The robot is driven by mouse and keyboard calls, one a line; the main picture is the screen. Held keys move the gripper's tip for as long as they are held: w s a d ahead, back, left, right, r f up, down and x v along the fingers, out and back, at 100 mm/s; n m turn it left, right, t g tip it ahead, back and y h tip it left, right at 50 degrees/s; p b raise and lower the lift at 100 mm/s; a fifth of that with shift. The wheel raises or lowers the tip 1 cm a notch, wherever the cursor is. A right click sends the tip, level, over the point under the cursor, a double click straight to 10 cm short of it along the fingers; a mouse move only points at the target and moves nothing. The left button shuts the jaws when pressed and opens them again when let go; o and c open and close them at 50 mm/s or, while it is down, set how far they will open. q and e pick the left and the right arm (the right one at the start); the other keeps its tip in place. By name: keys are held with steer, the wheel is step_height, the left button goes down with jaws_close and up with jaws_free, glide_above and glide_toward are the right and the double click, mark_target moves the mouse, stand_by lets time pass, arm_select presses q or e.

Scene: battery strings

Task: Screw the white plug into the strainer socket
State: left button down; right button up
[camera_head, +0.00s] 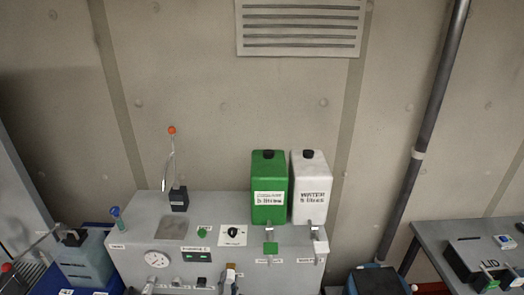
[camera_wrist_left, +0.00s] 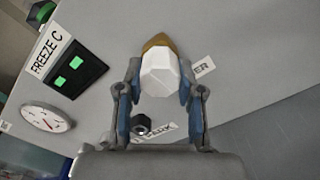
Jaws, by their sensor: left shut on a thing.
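The white plug (camera_wrist_left: 160,75), a faceted block, sits between the two blue-padded fingers of my left gripper (camera_wrist_left: 160,80) in the left wrist view. The gripper is shut on it. A brass-brown part (camera_wrist_left: 157,41) shows directly beyond the plug, in line with it. It appears to be the strainer socket, mostly hidden by the plug; whether the threads are engaged cannot be seen. In the head view my left gripper (camera_head: 228,283) is small at the bottom edge, at the front of the grey console. My right gripper is not in view.
The grey console (camera_head: 135,233) carries a gauge (camera_head: 157,259), a green display (camera_head: 197,257) and a lever with an orange knob (camera_head: 172,130). A green canister (camera_head: 269,187) and a white canister (camera_head: 311,187) stand at its back right. A dark round fitting (camera_wrist_left: 142,123) lies below the plug.

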arm_select(q)
steer(key=shift+a+f, duration=0.1)
steer(key=shift+f, duration=0.05)
steer(key=m, duration=0.5)
steer(key=c, duration=0.7)
jaws_free()
steer(key=shift+o, duration=0.2)
steer(key=shift+s, duration=2.5)
